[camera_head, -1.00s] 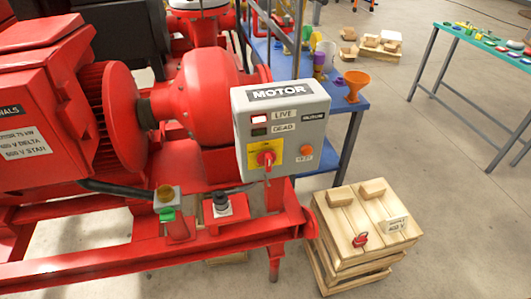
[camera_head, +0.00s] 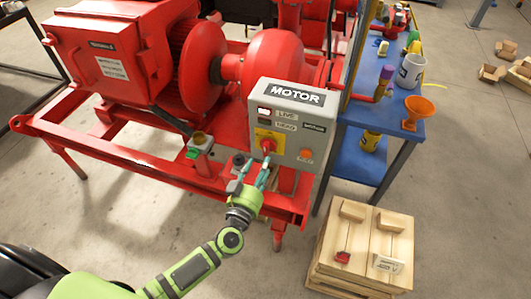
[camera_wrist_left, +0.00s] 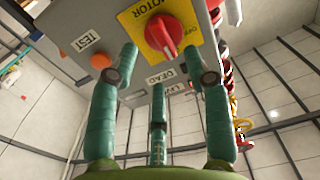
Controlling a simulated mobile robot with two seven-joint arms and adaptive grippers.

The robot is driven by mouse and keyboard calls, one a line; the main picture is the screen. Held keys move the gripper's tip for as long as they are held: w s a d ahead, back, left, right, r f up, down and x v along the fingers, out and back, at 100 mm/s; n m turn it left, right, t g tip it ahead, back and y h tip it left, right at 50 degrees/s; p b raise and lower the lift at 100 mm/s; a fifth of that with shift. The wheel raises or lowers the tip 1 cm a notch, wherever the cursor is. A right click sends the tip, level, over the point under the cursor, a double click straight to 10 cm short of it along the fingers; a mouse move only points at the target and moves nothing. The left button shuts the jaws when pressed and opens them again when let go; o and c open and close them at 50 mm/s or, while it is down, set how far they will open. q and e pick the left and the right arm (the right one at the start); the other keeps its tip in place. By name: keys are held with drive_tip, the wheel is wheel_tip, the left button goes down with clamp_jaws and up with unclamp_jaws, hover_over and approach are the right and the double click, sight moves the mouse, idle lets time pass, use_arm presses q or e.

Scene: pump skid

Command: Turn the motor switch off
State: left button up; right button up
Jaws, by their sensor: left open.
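The grey motor control box (camera_head: 303,137), labelled MOTOR, stands at the skid's right end. Its red rotary switch (camera_head: 267,146) sits on a yellow plate (camera_head: 262,134); the switch also shows in the left wrist view (camera_wrist_left: 163,34). The window beside LIVE (camera_head: 264,111) is bright and the one beside DEAD is dark. My left gripper (camera_head: 257,162) is open, with teal fingers pointing up at the switch from below. In the left wrist view its fingertips (camera_wrist_left: 162,58) are spread just short of the knob, apparently not touching. My right gripper is not in view.
An orange button (camera_head: 305,155) is right of the switch. Red skid rails (camera_head: 150,166) run beneath. A blue table (camera_head: 357,155) with an orange funnel (camera_head: 417,110) stands behind right. A wooden crate (camera_head: 328,270) with a red padlock is at lower right.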

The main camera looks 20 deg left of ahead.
sight(266, 153)
use_arm(q)
drive_tip(key=w, duration=0.4)
drive_tip(key=shift+a+f, duration=0.1)
drive_tip(key=shift+w, duration=0.3)
drive_tip(key=shift+w+d, duration=0.15)
drive_tip(key=shift+d, duration=0.05)
drive_tip(key=shift+c, duration=0.4)
clamp_jaws()
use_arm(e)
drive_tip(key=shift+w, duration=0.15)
